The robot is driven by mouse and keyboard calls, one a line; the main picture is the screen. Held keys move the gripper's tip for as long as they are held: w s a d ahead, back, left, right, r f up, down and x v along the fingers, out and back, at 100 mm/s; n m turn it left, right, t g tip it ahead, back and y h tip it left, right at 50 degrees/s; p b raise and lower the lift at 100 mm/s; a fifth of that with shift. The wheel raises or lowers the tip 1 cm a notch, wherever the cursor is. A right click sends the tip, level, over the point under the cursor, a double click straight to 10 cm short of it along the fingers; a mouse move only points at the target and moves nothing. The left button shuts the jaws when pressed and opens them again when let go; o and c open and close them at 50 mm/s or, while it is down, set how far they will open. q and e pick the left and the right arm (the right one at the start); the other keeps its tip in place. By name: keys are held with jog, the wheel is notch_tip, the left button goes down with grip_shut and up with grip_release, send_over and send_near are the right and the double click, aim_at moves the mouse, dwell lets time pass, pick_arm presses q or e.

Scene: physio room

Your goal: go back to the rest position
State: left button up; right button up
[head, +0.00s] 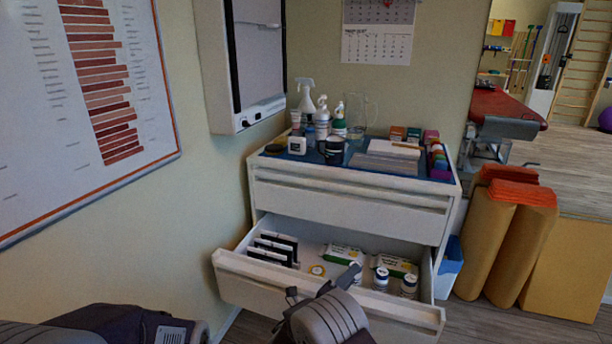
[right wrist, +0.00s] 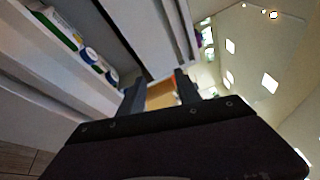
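My right gripper (head: 323,281) is in front of the open lower drawer (head: 270,281) of a white cabinet in the head view. Its two fingers stand apart in the right wrist view (right wrist: 158,92), with nothing between them. It is open and empty. My left arm shows only as dark links at the bottom left of the head view; its gripper is out of view.
The drawer holds dark-edged boxes (head: 273,248), green-white boxes (head: 345,254) and white bottles (head: 381,278). Spray bottles (head: 307,104), a dark mug (head: 332,150) and small boxes crowd the cabinet top. A blue bin (head: 449,270) and tan rolls (head: 487,240) stand right.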

jog(key=s+d+r+m+g+h, duration=0.1)
jog(key=s+d+r+m+g, duration=0.1)
jog(key=s+d+m+g, duration=0.65)
jog(key=s+d+r+m+g, duration=0.25)
jog(key=s+d+m, duration=0.25)
jog(key=d, duration=0.6)
jog(key=s+f+m+g+y, duration=0.4)
jog(key=s+m+y, duration=0.1)
jog(key=s+m, duration=0.6)
jog(key=s+a+f+m+t+y, duration=0.1)
jog(key=s+a+f+m+y, duration=0.25)
jog(key=a+m, duration=0.35)
jog(key=s+a+f+m+t+y, duration=0.1)
jog(key=s+a+f+m+y, duration=0.1)
jog(key=a+m+y, duration=0.35)
notch_tip(320, 180, up, 36)
jog(key=w+m+p, duration=0.2)
jog(key=m+p, duration=0.4)
jog(key=p, duration=3)
jog(key=shift+a+f+h, duration=0.15)
jog(key=shift+a+h, duration=0.25)
